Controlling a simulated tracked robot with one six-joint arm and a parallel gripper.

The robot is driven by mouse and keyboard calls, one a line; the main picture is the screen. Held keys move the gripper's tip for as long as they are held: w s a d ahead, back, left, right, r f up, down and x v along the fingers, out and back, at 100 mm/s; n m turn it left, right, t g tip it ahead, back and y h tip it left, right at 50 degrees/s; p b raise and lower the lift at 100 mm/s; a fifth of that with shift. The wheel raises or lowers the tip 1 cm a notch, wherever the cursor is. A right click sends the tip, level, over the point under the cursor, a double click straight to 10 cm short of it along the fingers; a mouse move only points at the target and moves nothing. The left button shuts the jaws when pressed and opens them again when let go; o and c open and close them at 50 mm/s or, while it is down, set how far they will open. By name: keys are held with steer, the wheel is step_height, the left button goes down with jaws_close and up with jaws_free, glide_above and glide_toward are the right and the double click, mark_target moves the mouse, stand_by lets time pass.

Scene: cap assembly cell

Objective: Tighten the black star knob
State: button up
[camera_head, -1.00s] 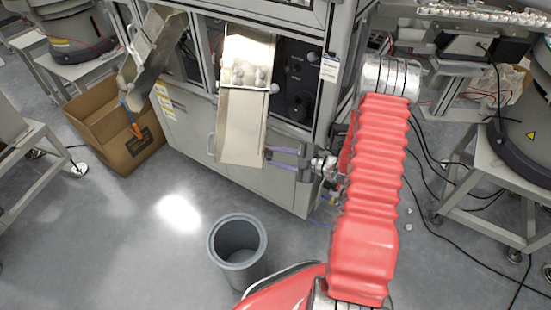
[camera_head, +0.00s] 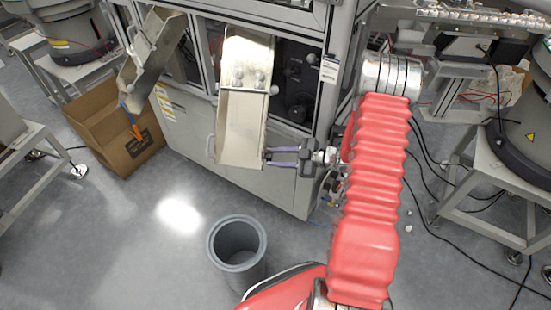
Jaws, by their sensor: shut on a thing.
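The metal chute (camera_head: 240,130) slopes down from the opening in the machine cabinet. The black star knob is at the right edge of the chute's lower end, tiny and mostly hidden between my fingertips. My gripper (camera_head: 268,156) reaches in from the right with its two purplish fingers pointing left, and it is shut on the knob. The knob's lobes and its thread cannot be made out.
A grey bin (camera_head: 238,250) stands on the floor below. A cardboard box (camera_head: 115,150) and a second chute (camera_head: 150,60) are at left. Cables (camera_head: 440,235) cross the floor at right.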

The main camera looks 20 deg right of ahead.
steer(key=shift+s+a+f, duration=0.2)
steer(key=shift+s+f, duration=0.05)
steer(key=shift+f, duration=0.1)
steer(key=o, duration=1.1)
steer(key=shift+w+r, duration=0.1)
steer(key=shift+c, duration=0.2)
steer(key=shift+d+r, duration=0.1)
